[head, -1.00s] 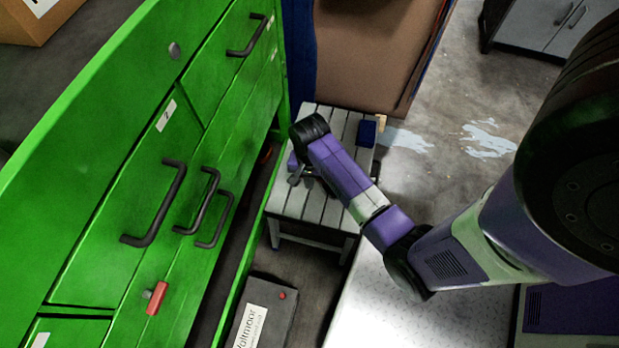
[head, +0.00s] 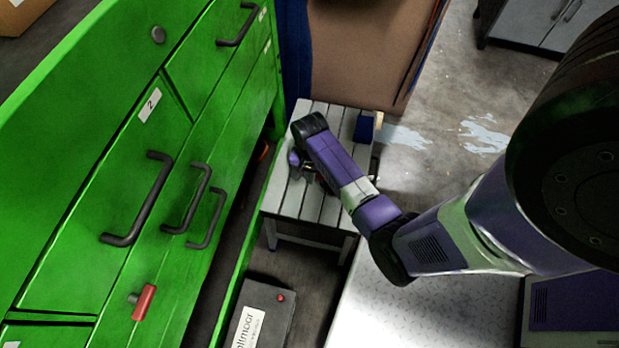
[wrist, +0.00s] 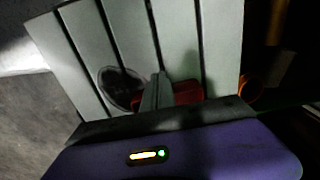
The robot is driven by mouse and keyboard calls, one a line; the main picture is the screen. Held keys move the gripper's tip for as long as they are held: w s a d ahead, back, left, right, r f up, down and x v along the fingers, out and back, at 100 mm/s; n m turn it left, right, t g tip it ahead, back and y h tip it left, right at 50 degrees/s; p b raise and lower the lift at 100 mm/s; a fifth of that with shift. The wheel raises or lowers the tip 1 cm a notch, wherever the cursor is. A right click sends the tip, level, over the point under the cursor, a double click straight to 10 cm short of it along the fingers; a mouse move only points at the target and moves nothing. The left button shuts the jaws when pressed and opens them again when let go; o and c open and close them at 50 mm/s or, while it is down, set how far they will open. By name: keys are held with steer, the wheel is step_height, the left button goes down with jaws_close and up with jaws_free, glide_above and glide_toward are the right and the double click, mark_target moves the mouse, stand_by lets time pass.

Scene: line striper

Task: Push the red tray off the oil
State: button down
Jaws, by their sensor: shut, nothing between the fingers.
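The red tray (wrist: 187,93) lies on the slatted grey bench, partly hidden behind my gripper in the wrist view. A dark round patch (wrist: 120,86), seemingly the oil, is on the slats just left of the tray. Whether the tray's left edge still overlaps the patch is hidden. My gripper (wrist: 157,88) is shut and empty, with its fingers low over the slats between the patch and the tray's visible part. In the head view, my gripper (head: 303,172) is over the bench's left half, and my wrist hides most of the tray and the patch.
The bench (head: 318,210) has a blue box (head: 364,127) at its back right. A green drawer cabinet (head: 110,190) with dark handles stands close on the left. A dark case (head: 265,310) lies on the floor in front. Pale spills (head: 483,133) mark the floor at right.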

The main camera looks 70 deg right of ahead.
steer(key=shift+d, duration=0.1)
steer(key=d, duration=0.5)
steer(key=w+d+b, duration=0.1)
steer(key=d, duration=0.4)
steer(key=w+d+b, duration=0.1)
steer(key=d, duration=0.4)
steer(key=shift+w+f, duration=0.15)
steer(key=shift+w, duration=0.05)
steer(key=shift+d+b, duration=0.35)
steer(key=shift+d, duration=0.15)
steer(key=shift+a, duration=0.1)
steer(key=shift+a+r+p, duration=0.25)
steer(key=shift+a+p, duration=0.1)
steer(key=shift+p, duration=0.05)
steer(key=a, duration=0.1)
steer(key=a+r+p, duration=0.1)
steer(key=a+p, duration=0.1)
steer(key=shift+s+a+r, duration=0.1)
steer(key=shift+s+r, duration=0.1)
steer(key=shift+s, duration=0.1)
step_height(320, 180, up, 8)
steer(key=p, duration=0.3)
steer(key=shift+r, duration=0.2)
